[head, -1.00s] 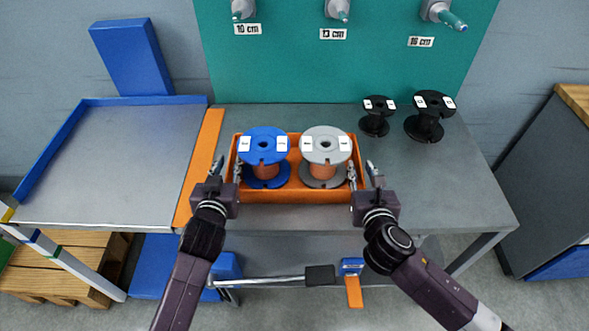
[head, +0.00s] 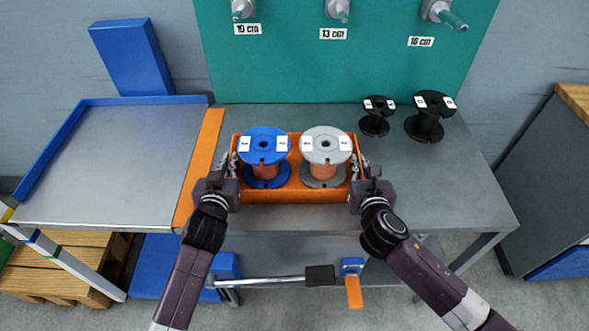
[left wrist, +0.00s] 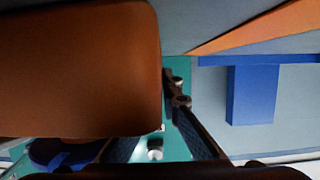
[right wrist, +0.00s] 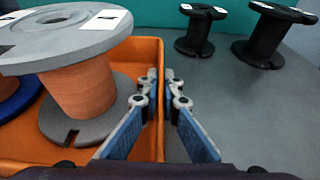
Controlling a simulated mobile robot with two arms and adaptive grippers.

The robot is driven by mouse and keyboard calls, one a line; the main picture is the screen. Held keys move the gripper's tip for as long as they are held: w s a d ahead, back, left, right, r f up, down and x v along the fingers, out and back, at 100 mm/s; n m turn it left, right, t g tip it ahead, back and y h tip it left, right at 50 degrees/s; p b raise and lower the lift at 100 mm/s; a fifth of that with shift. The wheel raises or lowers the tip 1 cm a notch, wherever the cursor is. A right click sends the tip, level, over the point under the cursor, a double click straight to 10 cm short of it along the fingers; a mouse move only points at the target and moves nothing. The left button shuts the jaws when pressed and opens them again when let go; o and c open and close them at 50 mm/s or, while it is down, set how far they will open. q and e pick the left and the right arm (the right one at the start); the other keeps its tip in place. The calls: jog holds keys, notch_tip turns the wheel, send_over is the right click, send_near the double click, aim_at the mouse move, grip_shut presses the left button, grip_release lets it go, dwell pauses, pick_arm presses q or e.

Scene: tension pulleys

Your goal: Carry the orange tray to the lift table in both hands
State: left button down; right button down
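The orange tray (head: 292,196) rests on the grey table. It holds a blue spool (head: 264,144) on the left and a grey spool (head: 325,145) on the right, both wound with orange. My left gripper (head: 227,165) is shut on the tray's left wall. In the left wrist view the tray (left wrist: 80,70) hides part of one finger. My right gripper (head: 360,167) is shut on the right wall; the right wrist view shows its fingers (right wrist: 161,88) on either side of that wall. The lift table (head: 125,160), a grey top with blue rims, stands at the left.
An orange strip (head: 199,170) lies between the grey table (head: 440,190) and the lift table, whose top is empty. Two black spools, a smaller one (head: 375,122) and a larger one (head: 427,124), stand back right. A teal panel (head: 290,60) with pegs rises behind.

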dwell(0.3)
pick_arm(q)
jog(key=shift+w+r, duration=0.1)
jog(key=shift+r, duration=0.1)
pick_arm(e)
jog(key=shift+w+r, duration=0.1)
jog(key=shift+r, duration=0.15)
pick_arm(q)
jog(key=shift+r, duration=0.15)
pick_arm(e)
jog(key=shift+r, duration=0.1)
